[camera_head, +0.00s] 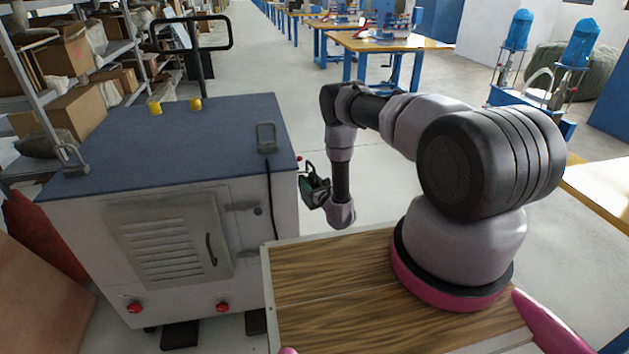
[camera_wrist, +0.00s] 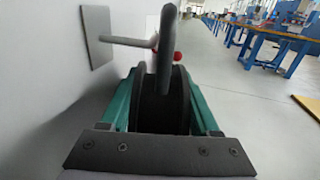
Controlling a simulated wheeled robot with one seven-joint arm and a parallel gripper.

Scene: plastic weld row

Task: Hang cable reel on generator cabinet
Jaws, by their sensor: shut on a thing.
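The generator cabinet (camera_head: 170,205) is a pale box with a dark blue-grey top, at the left of the head view. Its right side wall shows at the left of the wrist view (camera_wrist: 45,90). On that wall is a grey plate with a peg (camera_wrist: 128,41) sticking out. My gripper (camera_head: 314,187), with green fingers, is close beside that wall. It is shut on the black cable reel (camera_wrist: 150,112). A grey curved bar (camera_wrist: 165,55) rises above the reel near the peg's end; I cannot tell whether they touch.
A red knob (camera_wrist: 177,56) shows behind the grey bar. My arm reaches over a wood-topped surface (camera_head: 325,285).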

